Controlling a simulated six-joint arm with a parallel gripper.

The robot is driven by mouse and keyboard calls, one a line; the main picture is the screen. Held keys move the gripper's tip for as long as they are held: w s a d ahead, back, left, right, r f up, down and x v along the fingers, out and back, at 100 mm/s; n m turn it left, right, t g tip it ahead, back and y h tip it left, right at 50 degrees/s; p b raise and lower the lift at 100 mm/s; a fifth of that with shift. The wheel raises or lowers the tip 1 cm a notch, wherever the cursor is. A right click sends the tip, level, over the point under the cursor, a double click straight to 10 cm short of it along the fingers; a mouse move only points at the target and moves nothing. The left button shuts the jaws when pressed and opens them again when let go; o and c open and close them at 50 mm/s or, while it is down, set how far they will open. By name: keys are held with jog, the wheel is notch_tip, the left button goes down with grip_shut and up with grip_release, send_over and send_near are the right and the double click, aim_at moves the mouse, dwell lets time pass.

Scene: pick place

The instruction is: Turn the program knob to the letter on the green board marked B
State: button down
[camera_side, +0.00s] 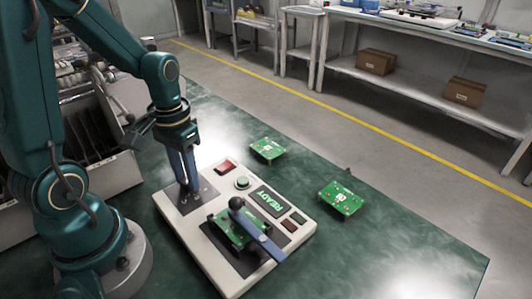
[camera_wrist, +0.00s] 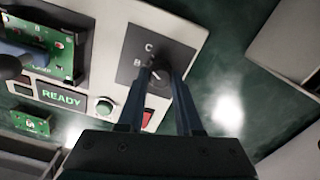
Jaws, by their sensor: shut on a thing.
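My gripper (camera_side: 190,189) points down at the dark dial plate (camera_side: 203,196) at the left end of the white test station. In the wrist view my gripper (camera_wrist: 160,73) is shut on the program knob (camera_wrist: 158,79), one finger on each side. The letters C and B show on the dial plate (camera_wrist: 128,70); other marks are hidden by the fingers. The knob's pointer direction is hard to tell. A green board (camera_side: 230,236) sits in the station's fixture under a blue clamp bar; it also shows in the wrist view (camera_wrist: 57,38). Its letter is not clearly readable.
The station has a red button (camera_side: 224,166), a green button (camera_side: 242,183) and a display reading READY (camera_side: 271,201). Two loose green boards, one nearer the station (camera_side: 267,150) and one farther right (camera_side: 341,199), rest on the green table (camera_side: 400,250). The table's right side is clear.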

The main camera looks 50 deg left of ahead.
jog(key=n, duration=0.5)
jog(key=shift+n, duration=0.4)
dwell(0.3)
jog(key=c, duration=0.6)
grip_release()
jog(key=shift+r, duration=2.6)
